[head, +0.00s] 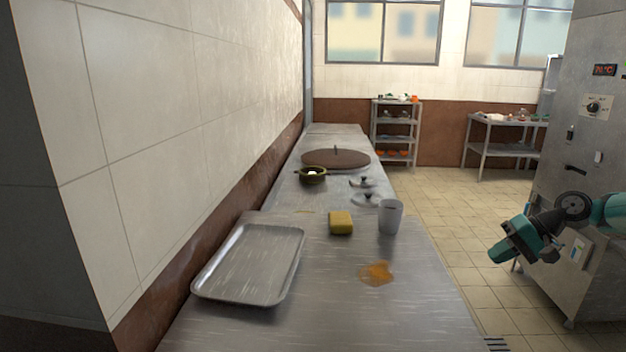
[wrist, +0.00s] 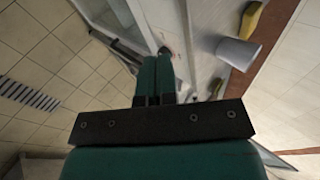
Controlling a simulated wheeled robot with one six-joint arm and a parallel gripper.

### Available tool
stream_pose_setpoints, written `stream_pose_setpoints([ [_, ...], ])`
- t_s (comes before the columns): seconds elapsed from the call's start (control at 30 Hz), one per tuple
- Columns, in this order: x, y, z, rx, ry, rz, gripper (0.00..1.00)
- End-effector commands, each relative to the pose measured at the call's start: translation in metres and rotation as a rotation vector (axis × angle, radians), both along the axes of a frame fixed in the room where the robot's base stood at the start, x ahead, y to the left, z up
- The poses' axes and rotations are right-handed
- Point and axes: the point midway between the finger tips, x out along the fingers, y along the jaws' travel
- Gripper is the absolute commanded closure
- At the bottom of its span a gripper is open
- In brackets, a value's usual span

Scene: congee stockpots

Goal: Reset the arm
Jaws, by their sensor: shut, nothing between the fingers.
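My gripper (head: 504,252) is teal and black and hangs in the air at the right of the head view, off the counter's right side and in front of the steel oven. In the wrist view my gripper (wrist: 158,62) shows its two teal fingers together, with nothing between them. My arm comes in from the right edge of the head view, and most of it is out of view.
The steel counter (head: 330,310) bears a metal tray (head: 250,262), a yellow sponge (head: 340,222), a grey cup (head: 390,216), an orange spill (head: 377,273), a small dark pot (head: 312,175) and lids (head: 366,200). The oven (head: 580,130) stands right. The tiled floor (head: 440,215) between is clear.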

Motion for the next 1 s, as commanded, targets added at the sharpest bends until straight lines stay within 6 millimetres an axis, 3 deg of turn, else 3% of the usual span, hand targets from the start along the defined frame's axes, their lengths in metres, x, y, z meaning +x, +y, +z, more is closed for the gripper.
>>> stream_pose_setpoints([
  [0.27,-0.006,0.075,0.038,-0.067,-0.030,0.108,1.00],
  [0.43,-0.037,0.150,0.068,-0.136,-0.064,0.222,1.00],
  [0.57,-0.092,0.216,0.087,-0.208,-0.102,0.342,1.00],
  [0.7,-0.169,0.266,0.091,-0.285,-0.148,0.470,1.00],
  [0.8,-0.219,0.284,0.087,-0.330,-0.174,0.546,1.00],
  [1.0,-0.295,0.295,0.070,-0.396,-0.218,0.660,1.00],
])
